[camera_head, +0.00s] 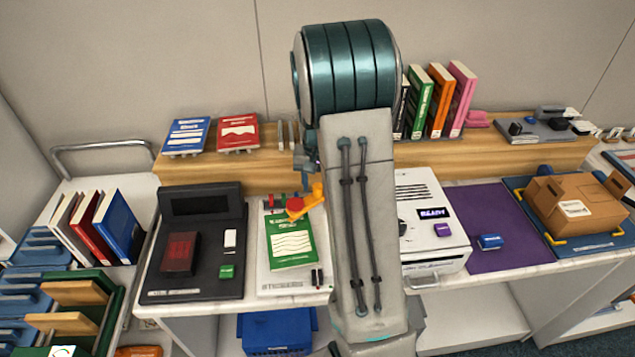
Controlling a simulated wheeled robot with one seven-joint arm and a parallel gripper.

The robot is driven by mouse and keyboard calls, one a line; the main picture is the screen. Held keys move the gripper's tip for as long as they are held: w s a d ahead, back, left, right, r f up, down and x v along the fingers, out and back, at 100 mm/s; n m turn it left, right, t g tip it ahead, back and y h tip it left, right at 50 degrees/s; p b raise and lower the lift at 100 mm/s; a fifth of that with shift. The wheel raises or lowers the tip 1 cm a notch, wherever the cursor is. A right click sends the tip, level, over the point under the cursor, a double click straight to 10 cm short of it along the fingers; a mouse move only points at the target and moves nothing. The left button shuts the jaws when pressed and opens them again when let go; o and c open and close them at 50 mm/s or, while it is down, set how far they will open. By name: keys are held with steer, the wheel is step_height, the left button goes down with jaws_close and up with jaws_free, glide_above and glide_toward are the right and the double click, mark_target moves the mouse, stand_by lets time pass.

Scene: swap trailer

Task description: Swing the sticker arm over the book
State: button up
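A green book (291,247) with a white label lies on a pale board (265,280) on the counter. A yellow-orange arm (307,204), which looks like the sticker arm, shows at the book's top right. Its lower left end overlaps the book's upper edge in this view; I cannot tell how high it is above the cover. A red part (295,204) is beside it. My gripper (308,185) shows only in part, just above the orange arm, with the rest hidden behind my arm. I cannot tell whether its fingers are open or touching the orange arm.
A black device with a screen (203,203) stands left of the board. A white machine reading "READY" (430,250) stands to the right, then a purple mat (500,225) and a cardboard box (580,205). Books (438,100) stand on the wooden shelf behind.

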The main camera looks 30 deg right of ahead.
step_height(320, 180, up, 14)
steer(key=b, duration=0.1)
stand_by(0.5)
steer(key=shift+f, duration=0.1)
